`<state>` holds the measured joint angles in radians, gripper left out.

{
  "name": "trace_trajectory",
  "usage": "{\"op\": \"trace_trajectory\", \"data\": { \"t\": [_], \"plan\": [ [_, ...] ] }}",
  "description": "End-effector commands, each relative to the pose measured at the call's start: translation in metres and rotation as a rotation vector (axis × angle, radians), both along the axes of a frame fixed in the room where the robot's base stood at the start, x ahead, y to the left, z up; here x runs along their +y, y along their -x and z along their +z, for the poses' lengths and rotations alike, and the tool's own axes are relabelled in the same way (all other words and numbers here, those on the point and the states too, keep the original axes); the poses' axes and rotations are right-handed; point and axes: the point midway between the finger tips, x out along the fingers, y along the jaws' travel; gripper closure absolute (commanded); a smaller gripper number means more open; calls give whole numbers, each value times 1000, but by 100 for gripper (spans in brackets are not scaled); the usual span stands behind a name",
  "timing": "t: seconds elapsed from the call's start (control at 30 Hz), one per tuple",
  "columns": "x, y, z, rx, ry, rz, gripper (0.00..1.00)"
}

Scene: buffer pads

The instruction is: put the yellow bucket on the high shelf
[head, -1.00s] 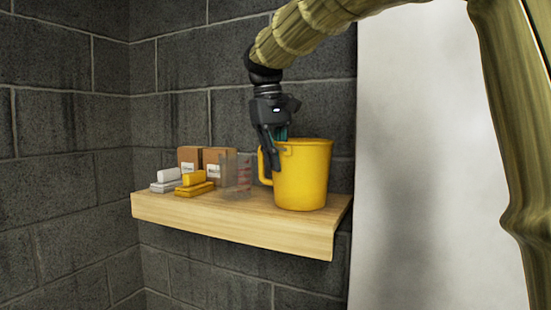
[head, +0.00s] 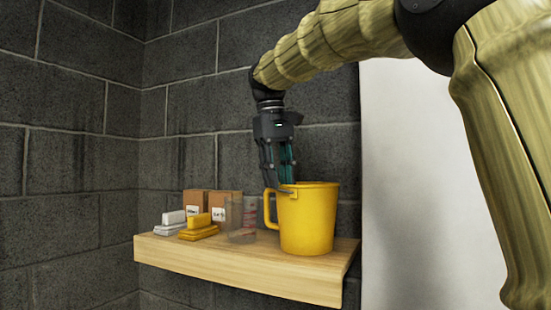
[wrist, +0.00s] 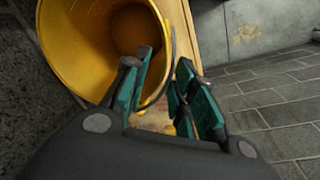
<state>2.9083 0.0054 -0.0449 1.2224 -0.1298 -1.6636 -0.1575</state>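The yellow bucket (head: 308,222) stands upright on the light wooden shelf (head: 240,271), near its right end. Its handle (head: 267,210) points left. In the wrist view the bucket (wrist: 75,35) shows its open mouth at upper left. My gripper (head: 280,188) points down just above the handle, at the left side of the rim. In the wrist view my gripper (wrist: 170,88) has its teal-padded fingers apart with a gap between them. I see nothing gripped. Whether a fingertip touches the rim or handle, I cannot tell.
Left of the bucket on the shelf are a clear container (head: 241,222), brown boxes (head: 226,207), yellow blocks (head: 199,229) and white blocks (head: 172,222). A dark block wall (head: 80,170) stands behind. A pale panel (head: 410,190) is right of the shelf.

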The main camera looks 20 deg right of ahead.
Motion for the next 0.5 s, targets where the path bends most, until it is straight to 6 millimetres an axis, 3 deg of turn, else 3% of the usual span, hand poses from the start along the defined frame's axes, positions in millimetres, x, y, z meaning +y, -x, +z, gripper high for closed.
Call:
{"op": "trace_trajectory", "data": {
  "t": [0.3,0.5],
  "plan": [
    [6,0,42,-2,0,0,73],
    [8,1,56,0,0,0,73]
  ]
}}
